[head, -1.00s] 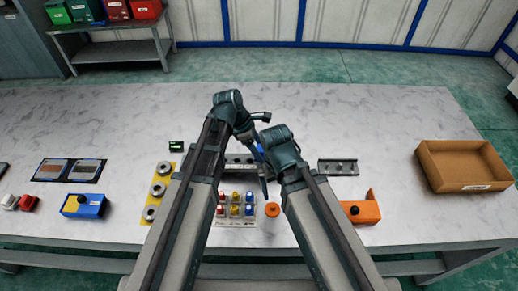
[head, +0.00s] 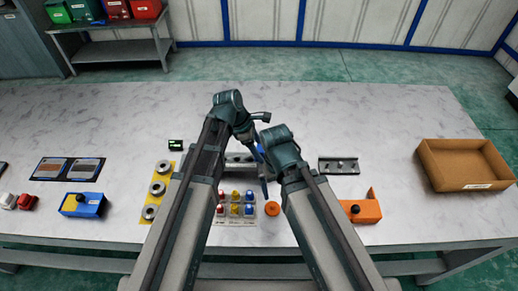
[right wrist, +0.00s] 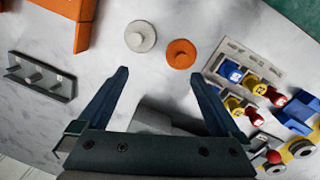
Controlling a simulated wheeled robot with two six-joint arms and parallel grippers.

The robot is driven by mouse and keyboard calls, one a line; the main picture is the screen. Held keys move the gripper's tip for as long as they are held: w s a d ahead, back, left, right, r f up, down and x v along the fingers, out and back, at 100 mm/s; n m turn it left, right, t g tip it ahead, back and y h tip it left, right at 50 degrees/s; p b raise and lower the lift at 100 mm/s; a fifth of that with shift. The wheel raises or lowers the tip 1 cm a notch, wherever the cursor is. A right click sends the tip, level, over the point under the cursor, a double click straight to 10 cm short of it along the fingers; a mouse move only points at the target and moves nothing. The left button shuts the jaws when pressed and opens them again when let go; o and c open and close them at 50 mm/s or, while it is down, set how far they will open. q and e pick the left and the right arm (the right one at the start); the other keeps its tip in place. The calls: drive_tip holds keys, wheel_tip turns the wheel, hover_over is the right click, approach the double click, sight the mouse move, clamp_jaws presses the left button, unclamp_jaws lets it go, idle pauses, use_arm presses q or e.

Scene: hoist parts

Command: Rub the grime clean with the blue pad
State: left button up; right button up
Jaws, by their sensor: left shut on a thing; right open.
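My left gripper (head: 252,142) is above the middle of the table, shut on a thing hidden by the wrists. A small blue bit shows between the two wrists; I cannot tell whether it is the blue pad or a finger. My right gripper is beside it, lower in the head view; in the right wrist view (right wrist: 158,92) its fingers are apart with nothing gripped between them. A grey rail piece (head: 240,158) lies under the grippers, partly hidden. I cannot make out any grime for certain.
A button tray (head: 236,210) and an orange knob (head: 272,209) lie near the grippers. A grey disc (right wrist: 140,36) lies beside the knob. Yellow plate (head: 150,215), blue box (head: 82,205), orange block (head: 362,210) and cardboard box (head: 455,182) stand around.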

use_arm(q)
drive_tip(key=shift+f+b, duration=0.55)
drive_tip(key=shift+f, duration=0.05)
use_arm(e)
drive_tip(key=shift+f, duration=0.65)
drive_tip(key=shift+r, duration=0.1)
use_arm(q)
drive_tip(key=shift+d, duration=0.1)
drive_tip(key=shift+d+r, duration=0.15)
drive_tip(key=shift+d, duration=1.3)
use_arm(e)
drive_tip(key=shift+r, duration=0.1)
use_arm(q)
drive_tip(key=shift+d, duration=0.1)
drive_tip(key=shift+d, duration=1.6)
